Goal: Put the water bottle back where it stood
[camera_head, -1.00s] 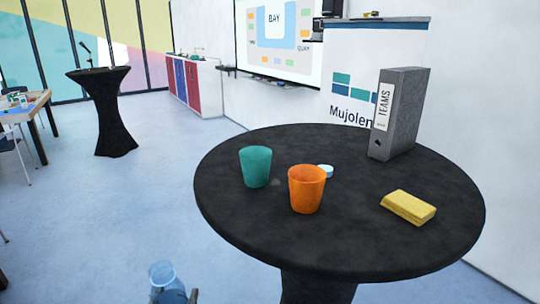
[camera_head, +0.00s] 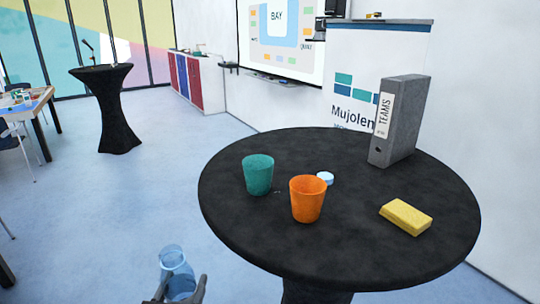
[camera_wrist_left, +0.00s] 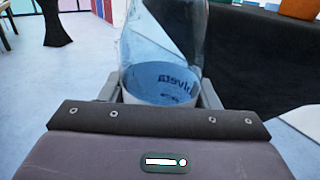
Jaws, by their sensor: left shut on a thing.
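The water bottle (camera_head: 176,262) is clear blue plastic and upright, low at the bottom of the head view. My left gripper (camera_head: 180,292) is shut on it, off the near left side of the black round table (camera_head: 340,240). In the left wrist view the bottle (camera_wrist_left: 163,50) stands between the two fingers (camera_wrist_left: 160,92), with part of a printed label showing. The bottle's lower part is hidden in the head view. A small white-blue cap-like disc (camera_head: 325,178) lies on the table behind the orange cup. My right gripper is in neither view.
On the table stand a teal cup (camera_head: 258,174), an orange cup (camera_head: 307,199), a yellow sponge (camera_head: 405,217) and a grey TEAMS binder (camera_head: 401,122). The table's left edge and front are bare. Another tall black table (camera_head: 108,110) stands farther back left.

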